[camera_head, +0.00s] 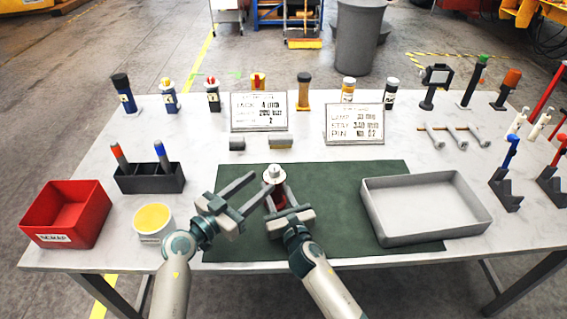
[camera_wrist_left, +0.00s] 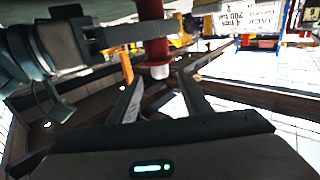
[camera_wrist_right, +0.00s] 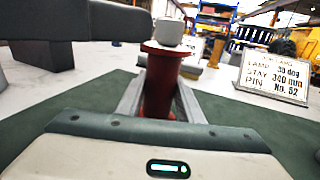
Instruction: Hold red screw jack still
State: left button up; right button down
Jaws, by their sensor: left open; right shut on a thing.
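The red screw jack (camera_head: 275,184) stands upright on the green mat (camera_head: 335,200), with a pale cap on top. It also shows in the right wrist view (camera_wrist_right: 160,80) and in the left wrist view (camera_wrist_left: 154,48), where it appears upside down. My right gripper (camera_head: 275,195) is shut on the jack's red body, one finger on each side. My left gripper (camera_head: 245,194) is open and empty, just left of the jack, its fingers pointing toward it. The jack's base is partly hidden by the right gripper.
A grey tray (camera_head: 480,222) lies to the right. A red scrap bin (camera_head: 95,226), a yellow-topped tub (camera_head: 153,238) and a black holder (camera_head: 150,184) stand to the left. Two sign plates (camera_head: 258,126) (camera_head: 354,137) and several jacks line the back. The mat right of the jack is clear.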

pick_arm(q)
jog(key=x, duration=1.1)
jog(key=shift+d, duration=0.2)
jog(key=shift+w, duration=0.1)
jog(key=c, duration=1)
